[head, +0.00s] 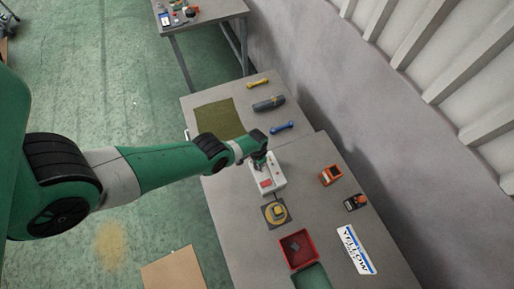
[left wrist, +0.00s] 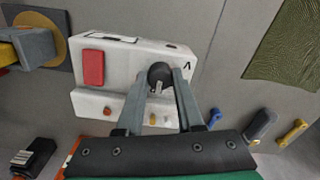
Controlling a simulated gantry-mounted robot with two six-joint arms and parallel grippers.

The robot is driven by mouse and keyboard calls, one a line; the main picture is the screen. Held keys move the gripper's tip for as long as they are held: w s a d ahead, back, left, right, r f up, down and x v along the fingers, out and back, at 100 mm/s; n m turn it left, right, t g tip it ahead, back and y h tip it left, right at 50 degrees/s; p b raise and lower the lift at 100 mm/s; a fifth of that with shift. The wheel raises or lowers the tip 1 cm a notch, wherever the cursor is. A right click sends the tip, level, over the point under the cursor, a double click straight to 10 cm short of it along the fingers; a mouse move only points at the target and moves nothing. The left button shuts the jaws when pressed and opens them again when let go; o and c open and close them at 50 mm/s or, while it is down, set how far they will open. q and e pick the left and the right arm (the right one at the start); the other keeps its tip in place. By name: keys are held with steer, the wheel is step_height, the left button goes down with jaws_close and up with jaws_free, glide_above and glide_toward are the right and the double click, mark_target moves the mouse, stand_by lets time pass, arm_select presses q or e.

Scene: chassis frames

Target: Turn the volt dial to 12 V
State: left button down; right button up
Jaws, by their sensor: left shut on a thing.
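The white power unit (head: 271,187) stands on the table with its red panel facing up. In the left wrist view, the unit (left wrist: 118,62) has a red panel (left wrist: 93,68), a dark round volt dial (left wrist: 159,72) and a "V" mark beside the dial. My left gripper (head: 262,163) is over the dial end of the unit. In the wrist view its two fingers (left wrist: 161,78) are shut on the dial, one on each side. The dial's scale and setting cannot be read. My right gripper is out of view.
Small coloured knobs or terminals (left wrist: 153,119) sit near the fingers on the unit's lower step. A green mat (head: 219,118) and hand tools (head: 268,104) lie beyond.

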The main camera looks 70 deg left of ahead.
arm_select(q)
steer(key=c, duration=0.5)
jaws_free()
steer(key=shift+c, duration=0.2)
